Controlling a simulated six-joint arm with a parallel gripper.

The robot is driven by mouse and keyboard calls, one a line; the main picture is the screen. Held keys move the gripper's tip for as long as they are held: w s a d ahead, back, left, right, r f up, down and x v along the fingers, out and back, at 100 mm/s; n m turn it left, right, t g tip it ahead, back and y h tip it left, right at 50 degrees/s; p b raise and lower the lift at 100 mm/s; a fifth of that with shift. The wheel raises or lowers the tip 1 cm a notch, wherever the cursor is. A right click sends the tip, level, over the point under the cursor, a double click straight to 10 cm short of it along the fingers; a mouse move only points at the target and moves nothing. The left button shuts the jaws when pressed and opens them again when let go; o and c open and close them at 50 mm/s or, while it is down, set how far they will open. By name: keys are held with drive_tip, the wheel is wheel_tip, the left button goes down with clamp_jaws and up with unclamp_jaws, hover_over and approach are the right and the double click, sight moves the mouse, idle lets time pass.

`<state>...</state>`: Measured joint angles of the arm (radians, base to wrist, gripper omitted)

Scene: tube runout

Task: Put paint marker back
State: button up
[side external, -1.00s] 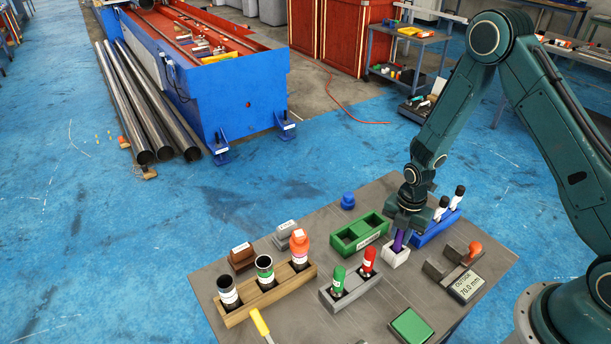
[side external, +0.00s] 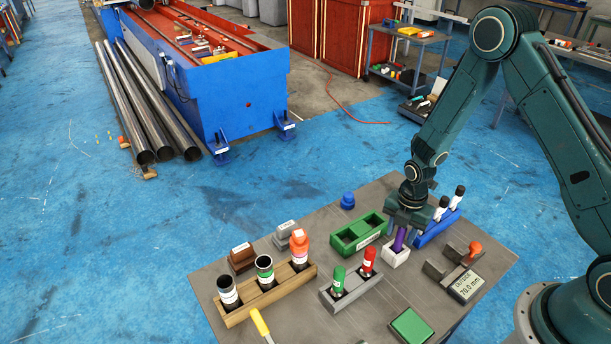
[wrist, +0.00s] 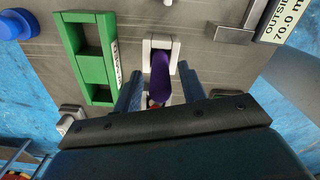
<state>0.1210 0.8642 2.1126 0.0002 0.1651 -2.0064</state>
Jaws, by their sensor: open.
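A purple paint marker (side external: 398,240) stands in a small white holder (side external: 394,258) on the bench, leaning slightly in the side view. In the wrist view the purple marker (wrist: 160,78) extends from the white holder (wrist: 149,47) toward my wrist. My gripper (side external: 405,224) is open at the upper part of the marker. In the wrist view its blue fingers (wrist: 159,88) lie on either side of the marker, with gaps visible. The marker's near end is partly hidden by the gripper body.
A green tray (side external: 341,245) is to the left. A grey block (side external: 352,292) holds a green and a red marker.

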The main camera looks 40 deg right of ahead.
wheel_tip(320, 180, up, 13)
drive_tip(key=shift+f, duration=0.15)
idle(0.6)
idle(0.5)
drive_tip(key=s+a+r+m+t, duration=0.1)
drive_tip(key=s+r+m, duration=0.2)
drive_tip(key=r+m, duration=0.35)
drive_tip(key=s+a+r+m+t, duration=0.2)
drive_tip(key=s+r+m, duration=0.1)
drive_tip(key=r, duration=0.7)
drive_tip(key=s+r+m+t, duration=0.1)
drive_tip(key=s+r+m, duration=0.3)
drive_tip(key=s+m, duration=0.2)
drive_tip(key=s+a+r+m+t, duration=0.1)
drive_tip(key=s+r+m, duration=0.3)
drive_tip(key=s+m, duration=0.2)
drive_tip(key=shift+s+a+t, duration=0.3)
drive_tip(key=shift+s, duration=0.55)
